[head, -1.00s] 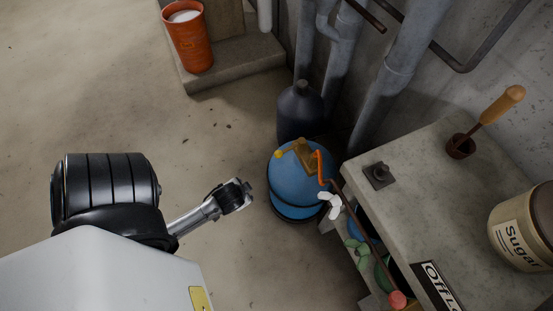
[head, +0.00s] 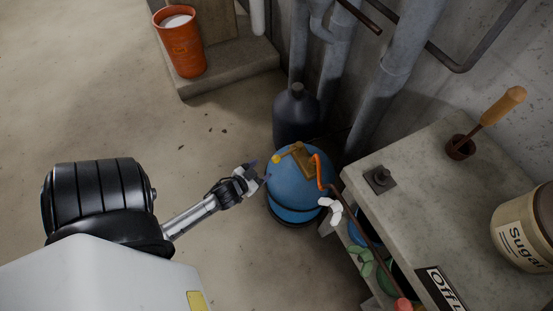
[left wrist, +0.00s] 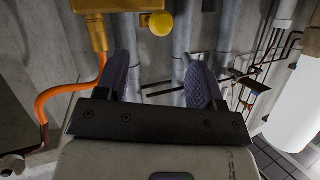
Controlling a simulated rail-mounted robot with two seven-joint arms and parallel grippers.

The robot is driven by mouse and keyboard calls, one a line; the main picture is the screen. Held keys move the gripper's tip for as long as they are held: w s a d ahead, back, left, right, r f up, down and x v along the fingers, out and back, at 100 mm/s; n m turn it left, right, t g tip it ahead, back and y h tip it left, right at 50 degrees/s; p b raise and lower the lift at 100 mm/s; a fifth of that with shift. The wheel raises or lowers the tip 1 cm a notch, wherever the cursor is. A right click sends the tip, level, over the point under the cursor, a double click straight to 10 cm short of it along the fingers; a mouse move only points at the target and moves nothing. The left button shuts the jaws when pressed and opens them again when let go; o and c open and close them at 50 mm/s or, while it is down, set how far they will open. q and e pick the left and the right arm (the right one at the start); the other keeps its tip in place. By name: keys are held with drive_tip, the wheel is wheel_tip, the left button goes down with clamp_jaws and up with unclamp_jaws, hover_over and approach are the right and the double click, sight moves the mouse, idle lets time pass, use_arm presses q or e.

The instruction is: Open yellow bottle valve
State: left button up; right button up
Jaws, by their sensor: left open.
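The yellow valve knob (head: 276,159) is small and round and sits on a brass fitting (head: 302,158) on top of a blue gas bottle (head: 292,190). My left gripper (head: 258,174) is open and empty, just left of the bottle's upper part and close to the knob. In the left wrist view the yellow knob (left wrist: 160,23) shows at the top, ahead of and between the two open fingers (left wrist: 162,78), apart from them. The brass fitting (left wrist: 90,25) is left of it. My right gripper is out of view.
An orange hose (head: 319,172) runs from the fitting to a thin pipe. A dark bottle (head: 297,115) stands behind the blue one. A concrete counter (head: 420,185) with a sugar jar (head: 524,235) is at the right.

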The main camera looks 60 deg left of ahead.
sight(273, 161)
use_arm(q)
drive_tip(key=b+x, duration=0.2)
drive_tip(key=x, duration=0.8)
drive_tip(key=c, duration=0.6)
clamp_jaws()
drive_tip(key=shift+a, duration=0.1)
